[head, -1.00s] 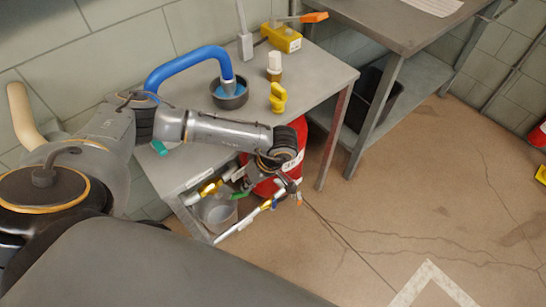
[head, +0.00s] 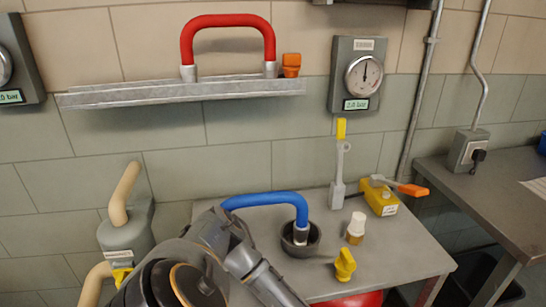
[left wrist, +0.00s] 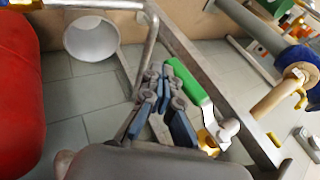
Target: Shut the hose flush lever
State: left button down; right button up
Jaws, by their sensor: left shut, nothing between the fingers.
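A green lever handle (left wrist: 190,82) lies beside my left gripper in the left wrist view, on a valve with a brass-yellow body (left wrist: 208,142) and a pale fitting. No label on it is readable, so I cannot confirm that it is the hose flush lever. My left gripper (left wrist: 161,78) is shut and empty, just left of the green handle; whether they touch is unclear. In the head view my left arm crosses the lower middle, but its gripper and the green handle are out of sight. My right gripper is not in view.
A metal table leg and rail (left wrist: 215,80) run close by the gripper. A red cylinder (left wrist: 18,85) and a grey bucket (left wrist: 92,38) stand to its left. On the tabletop (head: 395,258) are a blue hose (head: 265,198), a yellow box (head: 379,197) with an orange-tipped lever, and a bottle (head: 356,228).

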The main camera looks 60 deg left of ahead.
pick_arm(q)
jog(key=shift+s+a+f, duration=0.1)
jog(key=shift+s+f, duration=0.1)
jog(key=shift+s, duration=0.05)
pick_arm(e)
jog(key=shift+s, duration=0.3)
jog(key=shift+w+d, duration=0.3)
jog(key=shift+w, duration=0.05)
